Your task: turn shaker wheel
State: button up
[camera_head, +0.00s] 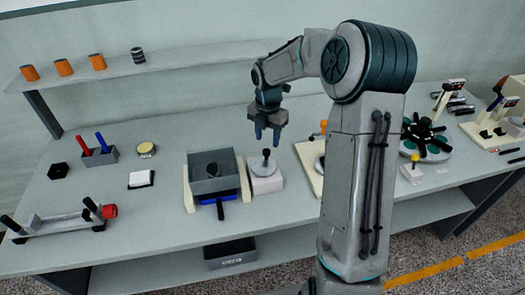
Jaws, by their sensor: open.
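A grey box (213,184) with a dark round thing inside stands at the middle of the bench between pale side plates. A blue part and a black handle (220,211) show at its front. Just to its right, a grey wheel (259,168) with an upright black knob (266,155) lies flat on a white block (267,184); it looks like the shaker wheel.
Right of the wheel, a pale board (307,166) with another disc is partly hidden by my arm. A black star-shaped rotor (424,130) stands farther right. At left are a red-knobbed rig (105,211) and a holder (99,157) with red and blue sticks. Spools (64,67) stand on the shelf.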

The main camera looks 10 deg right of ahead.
aim_at(266, 151)
notch_tip(266, 151, down, 7)
jog(key=shift+a+p, duration=0.1)
jog(key=shift+p, duration=0.3)
